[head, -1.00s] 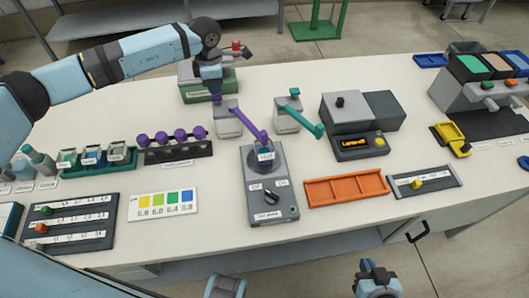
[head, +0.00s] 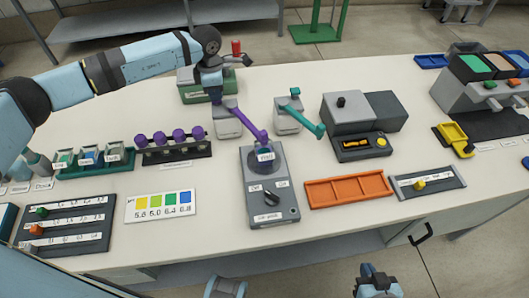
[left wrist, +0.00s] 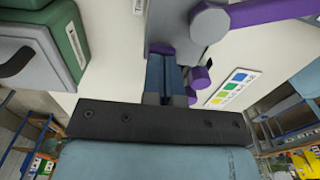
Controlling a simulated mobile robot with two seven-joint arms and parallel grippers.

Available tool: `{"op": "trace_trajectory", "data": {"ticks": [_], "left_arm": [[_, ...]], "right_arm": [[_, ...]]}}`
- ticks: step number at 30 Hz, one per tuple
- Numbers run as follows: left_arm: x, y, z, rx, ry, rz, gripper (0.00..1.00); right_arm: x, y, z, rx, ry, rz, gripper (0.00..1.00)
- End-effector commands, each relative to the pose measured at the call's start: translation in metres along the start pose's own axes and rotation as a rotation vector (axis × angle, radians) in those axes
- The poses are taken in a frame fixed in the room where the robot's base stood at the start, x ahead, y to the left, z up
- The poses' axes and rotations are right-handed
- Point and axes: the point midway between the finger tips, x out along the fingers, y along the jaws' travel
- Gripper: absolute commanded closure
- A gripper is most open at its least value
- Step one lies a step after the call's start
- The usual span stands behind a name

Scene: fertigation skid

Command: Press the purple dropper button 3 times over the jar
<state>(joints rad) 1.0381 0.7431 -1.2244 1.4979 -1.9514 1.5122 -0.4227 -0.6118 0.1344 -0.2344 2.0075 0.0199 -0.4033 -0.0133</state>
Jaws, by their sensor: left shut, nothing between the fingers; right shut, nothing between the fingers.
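The purple dropper is a grey box (head: 228,124) with a purple arm (head: 254,120) slanting down to the right. The arm's end is above the jar (head: 265,155), which stands on a grey device with a dark knob. My left gripper (head: 217,97) is shut and empty, pointing down at the top of the dropper box. The button is hidden in the head view. My right gripper (head: 367,268) is shut and empty, low in front of the table.
A teal dropper (head: 288,121) stands to the right of the purple one. A rack with several purple knobs (head: 176,147) is to the left, and a green box (head: 207,93) is behind. An orange tray (head: 348,190) lies to the right of the jar's device.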

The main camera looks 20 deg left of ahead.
Motion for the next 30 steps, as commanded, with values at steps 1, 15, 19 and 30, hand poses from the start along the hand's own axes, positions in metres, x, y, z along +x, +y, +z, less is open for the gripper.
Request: {"op": "trace_trajectory", "data": {"ticks": [1, 15, 19, 30], "left_arm": [[0.000, 0.000, 0.000, 0.000, 0.001, -0.001, 1.00], [-0.026, 0.000, 0.000, 0.000, 0.001, 0.000, 1.00], [-0.033, 0.000, 0.000, 0.000, 0.000, -0.001, 1.00], [-0.035, 0.000, 0.000, 0.000, 0.001, -0.001, 1.00]], "right_arm": [[0.000, 0.000, -0.001, 0.000, 0.000, 0.000, 1.00], [-0.008, -0.001, -0.011, 0.000, 0.000, 0.000, 1.00], [-0.009, -0.001, -0.014, 0.000, 0.000, 0.000, 1.00], [-0.009, -0.001, -0.014, 0.000, 0.000, 0.000, 1.00]]}}
